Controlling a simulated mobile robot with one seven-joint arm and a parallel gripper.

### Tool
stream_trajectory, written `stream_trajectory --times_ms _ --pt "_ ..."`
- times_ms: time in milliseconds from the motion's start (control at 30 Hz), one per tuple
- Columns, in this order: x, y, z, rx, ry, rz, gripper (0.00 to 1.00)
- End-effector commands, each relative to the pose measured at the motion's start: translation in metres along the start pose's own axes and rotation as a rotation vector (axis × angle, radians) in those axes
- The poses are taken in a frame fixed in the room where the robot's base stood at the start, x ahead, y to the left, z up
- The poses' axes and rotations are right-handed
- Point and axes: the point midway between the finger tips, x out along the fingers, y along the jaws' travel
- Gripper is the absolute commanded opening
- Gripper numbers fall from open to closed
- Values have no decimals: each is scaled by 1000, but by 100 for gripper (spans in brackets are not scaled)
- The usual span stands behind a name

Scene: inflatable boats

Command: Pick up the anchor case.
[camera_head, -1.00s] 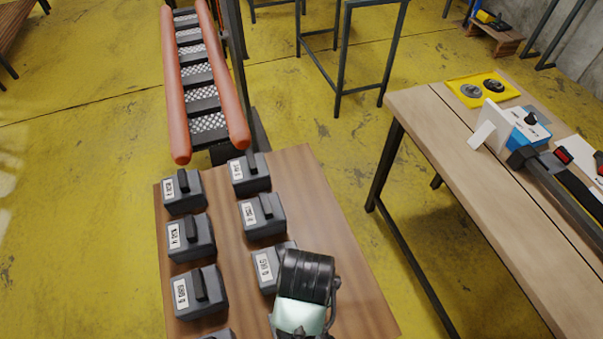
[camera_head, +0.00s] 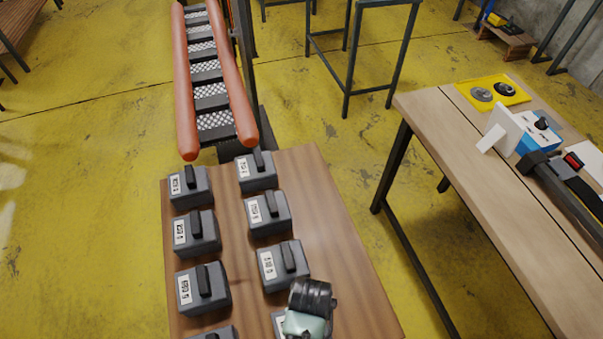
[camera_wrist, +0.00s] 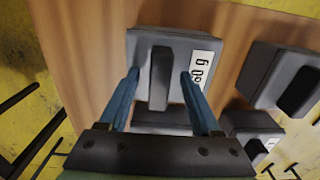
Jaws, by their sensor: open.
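Several dark grey cases with white labels and black top handles stand in two columns on a brown wooden table (camera_head: 340,270). I cannot tell which label marks the anchor case. One case lies below my arm at the near end of the right column (camera_head: 279,322), partly hidden by it. In the wrist view a case (camera_wrist: 143,45) with a label that seems to begin with 6 is straight ahead. My gripper (camera_wrist: 160,77) is open and empty, its blue fingers on either side of that case's handle. I cannot tell how far above it they are.
Neighbouring cases (camera_wrist: 283,77) stand close by in the wrist view. The table's right strip is bare. A workbench (camera_head: 430,115) with tools stands to the right. An orange-railed ramp (camera_head: 213,90) lies beyond the table's far end.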

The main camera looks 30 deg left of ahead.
Motion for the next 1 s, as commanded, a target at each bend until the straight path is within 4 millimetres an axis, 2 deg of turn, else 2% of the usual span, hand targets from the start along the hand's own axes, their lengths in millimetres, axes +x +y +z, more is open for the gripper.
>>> stream_trajectory --times_ms 200,500,567,1000 --pt "0 0 0 0 1 1 63" --pt "0 0 0 0 1 1 9" --pt "0 0 0 0 1 0 0" --pt "0 0 0 0 1 0 0"
